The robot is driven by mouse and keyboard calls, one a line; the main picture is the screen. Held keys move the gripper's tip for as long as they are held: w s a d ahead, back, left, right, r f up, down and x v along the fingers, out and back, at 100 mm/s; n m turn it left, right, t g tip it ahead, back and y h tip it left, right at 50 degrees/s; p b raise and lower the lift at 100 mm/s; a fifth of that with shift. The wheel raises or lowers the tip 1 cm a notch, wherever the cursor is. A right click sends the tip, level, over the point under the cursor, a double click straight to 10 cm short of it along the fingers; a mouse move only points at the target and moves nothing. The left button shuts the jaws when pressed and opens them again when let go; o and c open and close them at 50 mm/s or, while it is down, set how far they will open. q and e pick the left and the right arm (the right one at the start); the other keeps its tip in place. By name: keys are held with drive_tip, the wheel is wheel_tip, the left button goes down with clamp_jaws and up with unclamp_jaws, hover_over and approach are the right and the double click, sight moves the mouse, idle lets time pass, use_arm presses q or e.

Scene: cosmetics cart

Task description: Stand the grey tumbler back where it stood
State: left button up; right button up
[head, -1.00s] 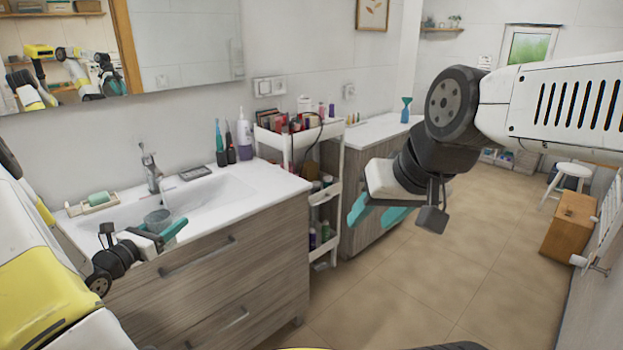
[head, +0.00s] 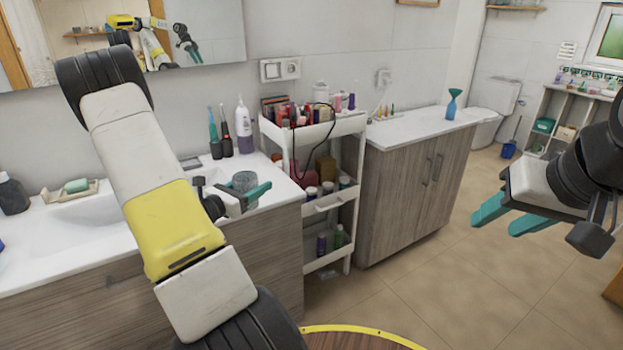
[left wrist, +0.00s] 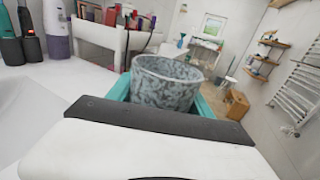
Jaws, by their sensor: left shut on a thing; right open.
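The grey tumbler (head: 244,181) is a mottled grey cup held upright between the teal fingers of my left gripper (head: 250,194), over the right end of the white washbasin counter. In the left wrist view the tumbler (left wrist: 166,83) fills the space between the fingers, its open rim up. The gripper body hides its lower part there, and I cannot tell whether it touches the counter. My right gripper (head: 512,214) is open and empty, over the floor at the right.
Toothbrushes (head: 220,135) and a lotion bottle (head: 244,128) stand at the counter's back right. A soap dish (head: 72,191) sits at the left. The cosmetics cart (head: 318,207) stands just right of the counter, its top crowded. Some counter near the basin is bare.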

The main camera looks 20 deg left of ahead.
use_arm(q)
drive_tip(key=w, duration=0.5)
drive_tip(key=w+f, duration=0.1)
drive_tip(key=w, duration=0.9)
drive_tip(key=shift+a+f, duration=0.2)
drive_tip(key=shift+a, duration=0.15)
drive_tip(key=shift+w+f, duration=0.2)
drive_tip(key=shift+w, duration=0.35)
drive_tip(key=shift+f, duration=1.55)
drive_tip(key=o, duration=1.4)
drive_tip(key=shift+s+f, duration=0.1)
drive_tip(key=shift+f, duration=0.05)
drive_tip(key=shift+a, duration=0.1)
drive_tip(key=v, duration=1.2)
